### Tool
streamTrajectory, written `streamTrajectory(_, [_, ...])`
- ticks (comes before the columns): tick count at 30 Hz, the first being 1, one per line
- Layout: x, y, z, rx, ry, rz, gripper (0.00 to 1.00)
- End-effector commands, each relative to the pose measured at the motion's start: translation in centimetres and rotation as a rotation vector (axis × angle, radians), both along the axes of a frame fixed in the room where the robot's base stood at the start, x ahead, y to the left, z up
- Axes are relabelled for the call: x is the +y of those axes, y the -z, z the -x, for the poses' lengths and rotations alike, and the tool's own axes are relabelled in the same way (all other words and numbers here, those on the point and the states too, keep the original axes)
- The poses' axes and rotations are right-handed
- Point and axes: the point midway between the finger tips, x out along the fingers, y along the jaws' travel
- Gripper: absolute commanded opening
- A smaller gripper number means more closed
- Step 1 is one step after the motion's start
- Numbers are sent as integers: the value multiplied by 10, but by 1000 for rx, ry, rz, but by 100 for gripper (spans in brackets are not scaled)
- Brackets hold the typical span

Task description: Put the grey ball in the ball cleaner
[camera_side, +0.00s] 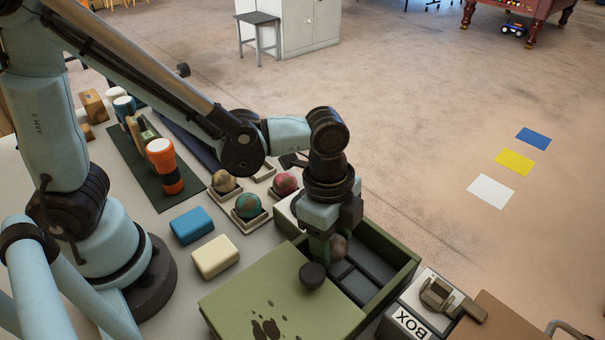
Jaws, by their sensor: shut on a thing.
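My gripper (334,244) points down and is shut on a dull grey-brown ball (339,250), which I take for the grey ball; the fingers partly hide it. The green box (408,276), apparently the ball cleaner, stands below, with dark compartments (352,284) open at its far right part. Its green lid (270,300), with a black knob (313,276) and dark stains, covers the near left part. The ball shows over the open part, close to the knob. I cannot tell whether it is above the rim or inside.
Tan (224,181), teal (248,205) and red (285,183) balls sit in small square trays left of my gripper. Blue (192,226) and cream (214,257) blocks lie nearer. A box marked BOX (411,322) is at right.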

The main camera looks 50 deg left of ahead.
Motion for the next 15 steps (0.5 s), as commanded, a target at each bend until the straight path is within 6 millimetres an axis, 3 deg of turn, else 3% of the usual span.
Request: streamTrajectory(15, [0,12,0,0,0,0,20])
